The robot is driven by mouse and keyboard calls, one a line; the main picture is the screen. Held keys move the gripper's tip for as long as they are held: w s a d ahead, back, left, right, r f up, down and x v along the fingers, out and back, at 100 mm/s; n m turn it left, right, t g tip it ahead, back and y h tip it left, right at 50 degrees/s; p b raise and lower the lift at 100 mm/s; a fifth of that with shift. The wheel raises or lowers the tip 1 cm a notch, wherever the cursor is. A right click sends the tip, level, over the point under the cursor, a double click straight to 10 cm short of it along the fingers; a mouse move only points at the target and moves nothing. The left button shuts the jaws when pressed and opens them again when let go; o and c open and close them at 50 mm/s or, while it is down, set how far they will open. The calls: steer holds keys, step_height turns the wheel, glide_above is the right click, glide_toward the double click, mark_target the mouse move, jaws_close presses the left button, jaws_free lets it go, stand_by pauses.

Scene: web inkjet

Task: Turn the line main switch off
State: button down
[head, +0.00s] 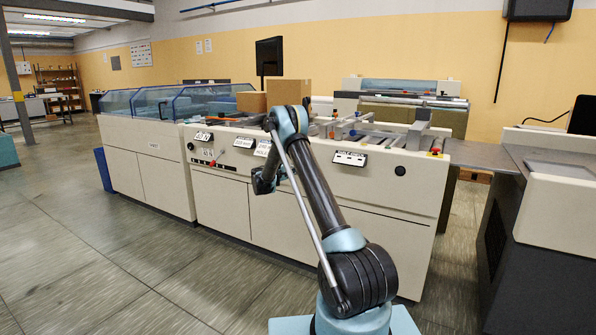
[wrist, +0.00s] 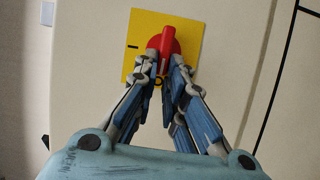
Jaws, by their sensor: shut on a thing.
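The line main switch is a red rotary knob (wrist: 166,40) on a square yellow plate (wrist: 193,25) fixed to a cream panel, seen in the wrist view. Its grip bar stands nearly upright in the picture, and a short black mark lies on the plate to its left. My gripper (wrist: 165,70) reaches up to the knob from below in the wrist view, its two fingers shut on the lower part of the red bar. The fingertips hide that part of the knob. In the head view my arm covers this area, and I cannot make out the switch or the fingers.
A long cream machine (head: 290,205) with labels and small controls stands in front of my arm. Cardboard boxes (head: 290,92) sit on top of it. A blue bin (head: 103,170) stands at its left end. A dark-based unit (head: 560,215) is at right. The floor at left is clear.

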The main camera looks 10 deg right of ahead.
steer(key=shift+a+f+n, duration=0.15)
steer(key=shift+f+n, duration=0.05)
steer(key=shift+n, duration=0.2)
steer(key=c, duration=1.7)
jaws_free()
steer(key=shift+o, duration=0.2)
steer(key=v, duration=1.1)
steer(key=shift+s+a+f, duration=0.2)
steer(key=shift+a+f, duration=0.05)
steer(key=shift+a, duration=0.15)
steer(key=shift+d+r, duration=0.1)
